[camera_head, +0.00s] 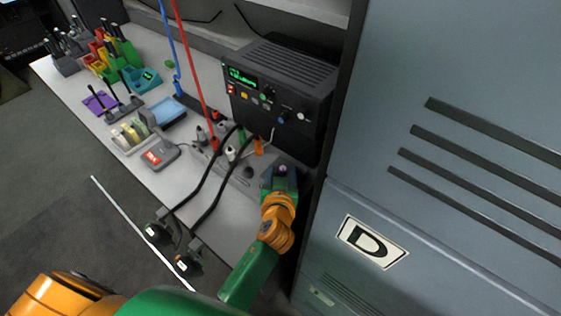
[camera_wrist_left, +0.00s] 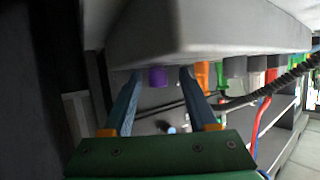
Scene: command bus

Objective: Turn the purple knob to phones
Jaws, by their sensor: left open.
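The purple knob (camera_wrist_left: 158,77) shows in the left wrist view, below a grey housing in a row of coloured knobs. My left gripper (camera_wrist_left: 160,73) is open. Its two blue fingers appear on either side of the knob in that view, with gaps on both sides; I cannot tell how far they reach in depth. In the head view the left gripper (camera_head: 281,172) is at the right end of the bench, and I cannot make out the purple knob there. No knob marking for phones is readable. My right gripper is not in view.
An orange knob (camera_wrist_left: 202,75) sits close to the right finger. A black radio unit (camera_head: 281,93) stands behind the gripper. A grey cabinet (camera_head: 450,130) closes off the right side. Headsets on black cables (camera_head: 213,192) hang over the bench front.

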